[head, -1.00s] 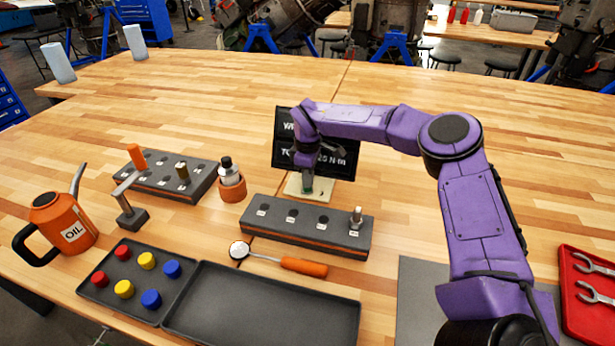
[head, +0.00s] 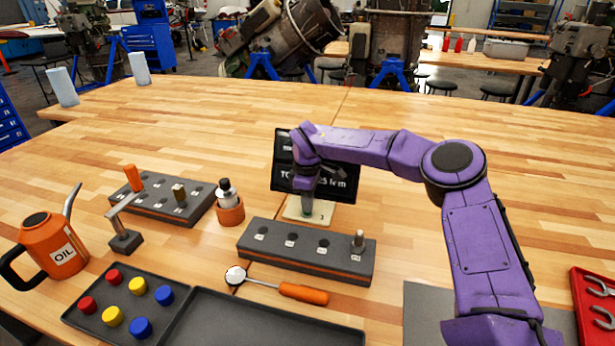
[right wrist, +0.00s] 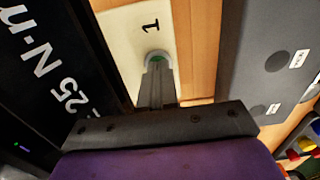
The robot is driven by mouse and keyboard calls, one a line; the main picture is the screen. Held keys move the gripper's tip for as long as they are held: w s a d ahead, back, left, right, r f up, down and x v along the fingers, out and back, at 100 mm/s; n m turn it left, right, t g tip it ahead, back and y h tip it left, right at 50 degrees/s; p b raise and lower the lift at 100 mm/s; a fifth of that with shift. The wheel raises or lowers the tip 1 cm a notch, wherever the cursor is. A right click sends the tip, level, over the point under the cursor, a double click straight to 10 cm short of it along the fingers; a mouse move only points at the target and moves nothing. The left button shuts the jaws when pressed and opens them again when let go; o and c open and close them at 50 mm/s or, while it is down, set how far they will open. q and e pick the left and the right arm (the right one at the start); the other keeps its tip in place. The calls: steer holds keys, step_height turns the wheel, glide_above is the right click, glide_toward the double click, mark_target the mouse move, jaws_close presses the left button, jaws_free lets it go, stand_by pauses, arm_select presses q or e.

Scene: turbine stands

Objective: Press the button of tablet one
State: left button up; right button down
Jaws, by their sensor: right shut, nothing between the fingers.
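Tablet one is a dark upright screen (head: 345,185) with white text, partly hidden by my right arm. A pale base (head: 325,211) marked 1 lies in front of it; the base also shows in the right wrist view (right wrist: 130,28). My left gripper is out of view.
A dark holder block (head: 280,256) with a bolt stands in front of the base. An orange cup (head: 230,212) with a bottle and another block (head: 150,205) stand left. An orange-handled tool (head: 300,293) and a tray (head: 250,325) lie nearer.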

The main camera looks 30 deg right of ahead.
step_height(320, 180, up, 3)
steer(key=shift+w+r+p, duration=0.1)
steer(key=shift+w+p, duration=0.05)
steer(key=shift+p, duration=0.2)
steer(key=shift+d+r+b, duration=0.1)
steer(key=shift+r+b, duration=0.5)
steer(key=shift+b, duration=0.15)
step_height(320, 180, up, 9)
steer(key=b, duration=0.1)
steer(key=shift+f, duration=0.15)
